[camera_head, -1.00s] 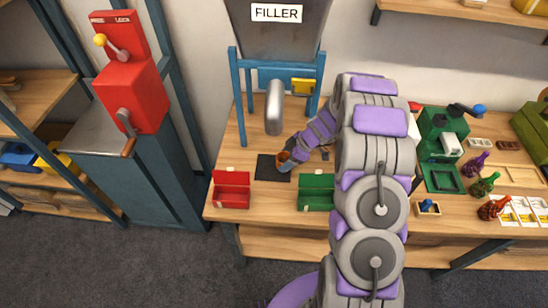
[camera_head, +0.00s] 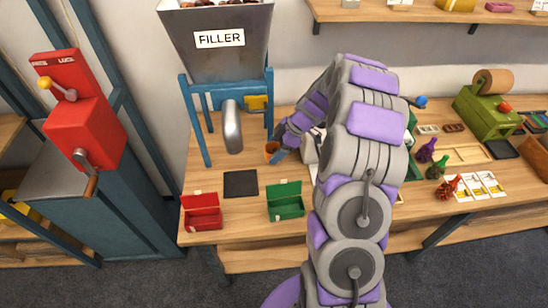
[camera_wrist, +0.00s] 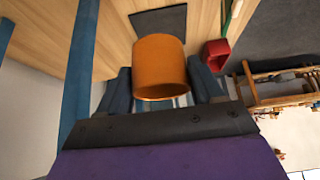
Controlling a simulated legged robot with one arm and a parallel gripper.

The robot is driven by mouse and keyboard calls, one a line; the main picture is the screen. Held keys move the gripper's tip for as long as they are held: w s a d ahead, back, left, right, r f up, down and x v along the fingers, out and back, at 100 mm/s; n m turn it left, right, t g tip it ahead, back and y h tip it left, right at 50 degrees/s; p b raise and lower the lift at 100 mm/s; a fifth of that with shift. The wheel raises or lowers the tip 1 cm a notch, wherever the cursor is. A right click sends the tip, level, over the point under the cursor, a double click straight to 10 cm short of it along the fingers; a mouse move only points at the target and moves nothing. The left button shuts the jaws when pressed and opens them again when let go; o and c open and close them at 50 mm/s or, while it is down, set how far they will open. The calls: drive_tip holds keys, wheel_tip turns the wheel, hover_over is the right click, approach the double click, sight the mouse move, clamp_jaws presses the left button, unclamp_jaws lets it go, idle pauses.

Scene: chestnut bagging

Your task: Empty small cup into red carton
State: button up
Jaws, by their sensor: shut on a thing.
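My gripper (camera_head: 278,154) is shut on the small orange cup (camera_head: 271,150), above the bench to the right of the filler's front. The wrist view shows the cup (camera_wrist: 161,66) between the fingers; its contents cannot be seen. The red carton (camera_head: 203,220) stands at the bench's front left with its lid raised, below and left of the cup in the head view. A red box, seemingly this carton, shows in the wrist view (camera_wrist: 214,53). The cup is apart from the carton.
A black pad (camera_head: 240,184) lies bare on the bench behind the cartons. An open green carton (camera_head: 286,207) stands right of the red one. The blue-framed filler (camera_head: 222,55) with its metal spout (camera_head: 232,128) stands behind. A red lever machine (camera_head: 82,120) is at left.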

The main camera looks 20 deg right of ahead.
sight(266, 147)
drive_tip(key=shift+r, duration=0.7)
drive_tip(key=shift+a+r+m, duration=0.15)
drive_tip(key=shift+a+m, duration=0.1)
drive_tip(key=shift+m, duration=0.15)
drive_tip(key=m, duration=0.1)
drive_tip(key=a+m+t, duration=0.1)
drive_tip(key=a+m+t+h, duration=0.1)
drive_tip(key=shift+w+a+r+m, duration=0.15)
drive_tip(key=shift+a+r+m, duration=0.1)
drive_tip(key=shift+r+m, duration=0.05)
drive_tip(key=shift+s+a+r+m+t+h, duration=0.4)
drive_tip(key=shift+m+h, duration=0.45)
drive_tip(key=shift+m, duration=0.75)
drive_tip(key=shift+s+a+r+m+t+h, duration=0.25)
drive_tip(key=shift+a+r+m+t+h, duration=0.4)
drive_tip(key=shift+m, duration=0.95)
drive_tip(key=shift+s+a+r+m+t+h, duration=0.15)
drive_tip(key=shift+s+r+m+t+h, duration=0.15)
drive_tip(key=shift+m+h, duration=1)
drive_tip(key=shift+r+m+y, duration=0.1)
drive_tip(key=shift+m+y, duration=0.2)
drive_tip(key=shift+m, duration=0.1)
drive_tip(key=shift+s, duration=0.1)
